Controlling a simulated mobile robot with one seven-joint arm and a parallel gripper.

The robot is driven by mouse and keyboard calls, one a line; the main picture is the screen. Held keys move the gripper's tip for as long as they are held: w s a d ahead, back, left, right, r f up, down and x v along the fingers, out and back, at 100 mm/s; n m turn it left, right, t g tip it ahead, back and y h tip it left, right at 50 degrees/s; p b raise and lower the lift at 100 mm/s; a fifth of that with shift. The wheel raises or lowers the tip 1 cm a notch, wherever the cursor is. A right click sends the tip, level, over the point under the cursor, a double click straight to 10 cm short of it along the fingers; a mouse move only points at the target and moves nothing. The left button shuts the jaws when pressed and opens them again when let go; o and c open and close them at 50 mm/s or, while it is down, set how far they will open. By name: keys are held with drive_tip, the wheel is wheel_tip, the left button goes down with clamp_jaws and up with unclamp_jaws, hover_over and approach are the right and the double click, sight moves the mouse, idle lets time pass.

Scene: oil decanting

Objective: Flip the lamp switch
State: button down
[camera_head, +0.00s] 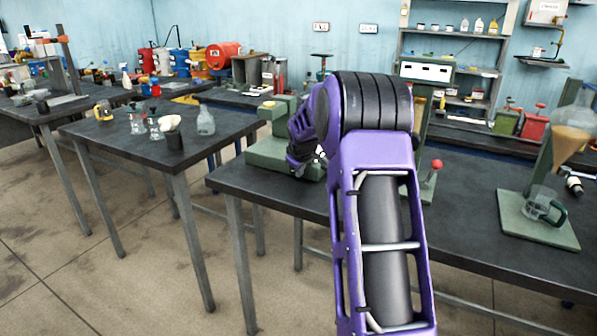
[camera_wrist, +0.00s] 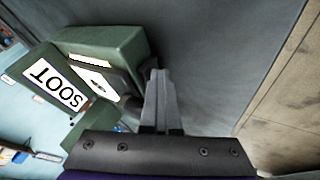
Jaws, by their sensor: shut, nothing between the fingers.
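A green apparatus stands on the dark bench, with a green block (camera_head: 280,118) showing left of my arm in the head view. In the wrist view it is a green housing (camera_wrist: 115,45) with a "SOOT" label and a dark-framed white panel (camera_wrist: 97,80). I cannot clearly make out the lamp switch. My gripper (camera_wrist: 158,78) is shut and empty, its fingertips beside the panel's right end and close to the housing. I cannot tell whether they touch it. In the head view my arm hides the fingertips and part of the apparatus.
A red-knobbed lever (camera_head: 436,164) stands right of my arm. A neighbouring table (camera_head: 150,145) at left holds glassware.

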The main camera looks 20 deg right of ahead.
drive_tip(key=shift+d, duration=0.15)
drive_tip(key=shift+w+a+b, duration=0.3)
drive_tip(key=shift+w+a, duration=0.05)
drive_tip(key=shift+a, duration=0.4)
